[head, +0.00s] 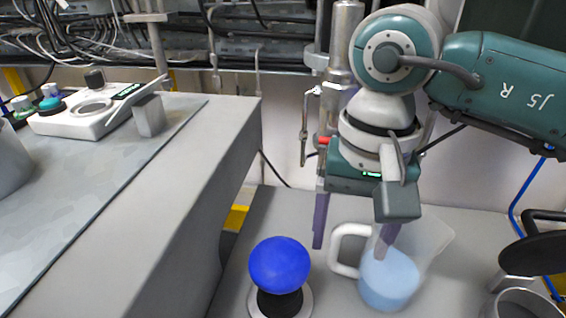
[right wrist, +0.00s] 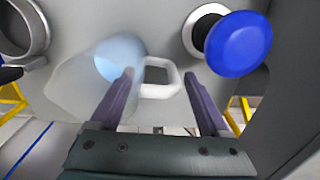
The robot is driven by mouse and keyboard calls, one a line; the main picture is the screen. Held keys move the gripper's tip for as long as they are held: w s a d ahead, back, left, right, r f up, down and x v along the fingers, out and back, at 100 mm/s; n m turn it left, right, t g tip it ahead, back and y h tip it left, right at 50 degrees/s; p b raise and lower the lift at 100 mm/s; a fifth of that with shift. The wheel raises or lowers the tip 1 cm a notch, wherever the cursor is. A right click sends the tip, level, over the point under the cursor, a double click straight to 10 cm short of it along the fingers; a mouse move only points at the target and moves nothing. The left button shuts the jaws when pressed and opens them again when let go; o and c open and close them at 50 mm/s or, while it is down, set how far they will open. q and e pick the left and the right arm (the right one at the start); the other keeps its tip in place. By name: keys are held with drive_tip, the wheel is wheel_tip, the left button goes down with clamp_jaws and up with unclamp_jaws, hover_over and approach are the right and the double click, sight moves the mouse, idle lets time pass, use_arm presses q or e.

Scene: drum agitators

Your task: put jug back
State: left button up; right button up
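The translucent jug (head: 432,238), with light blue in its lower part, stands on the grey lower surface at the front right. Its white handle (head: 337,248) points left. My right gripper (head: 351,248) is open above the handle, one finger left of it and the other in front of the jug's body. In the right wrist view the jug (right wrist: 85,85) lies at the left, and its handle (right wrist: 174,78) shows between the fingertips (right wrist: 160,76). I see no grip on it; contact cannot be told. My left gripper is not in view.
A blue ball-shaped knob (head: 280,265) on a black stem stands just left of the jug. A grey raised bench (head: 190,180) with a white device (head: 95,110) fills the left. A black-lidded vessel (head: 535,255) stands at the right edge. Pipes and cables line the back wall.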

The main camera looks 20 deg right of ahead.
drive_tip(key=shift+o, duration=0.5)
drive_tip(key=shift+r, duration=0.1)
